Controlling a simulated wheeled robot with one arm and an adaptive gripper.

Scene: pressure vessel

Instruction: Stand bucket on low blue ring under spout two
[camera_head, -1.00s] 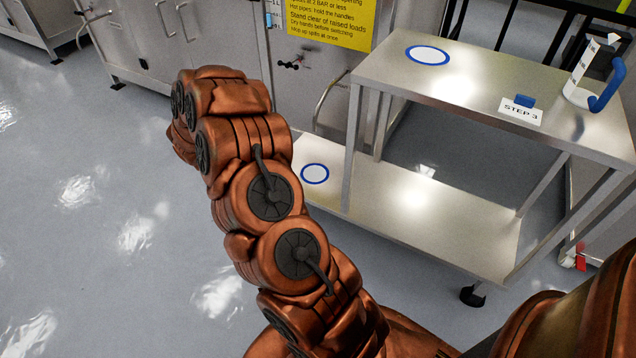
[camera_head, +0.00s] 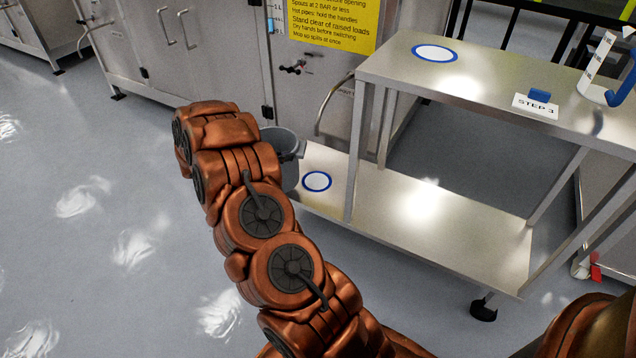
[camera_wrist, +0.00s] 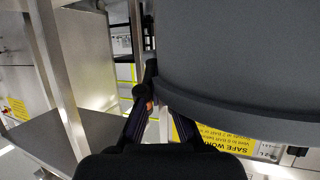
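The grey bucket (camera_head: 288,172) shows in the head view behind my arm, just left of the low blue ring (camera_head: 317,181). My arm hides its left side and much of its bottom. In the wrist view the bucket (camera_wrist: 240,55) fills the upper right, close to the camera. My gripper (camera_wrist: 152,100) seems shut at the bucket's edge, the exact grip partly hidden; in the head view my arm hides it. The low ring lies bare on the lower shelf (camera_head: 385,205) of a steel trolley. I cannot make out spout two.
A second blue ring (camera_head: 435,53) lies bare on the trolley's upper shelf (camera_head: 470,75). A "STEP 3" card (camera_head: 535,106) and a white jug with a blue handle (camera_head: 603,75) stand at its right. A trolley leg (camera_head: 357,150) rises right of the low ring. Steel cabinets stand behind.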

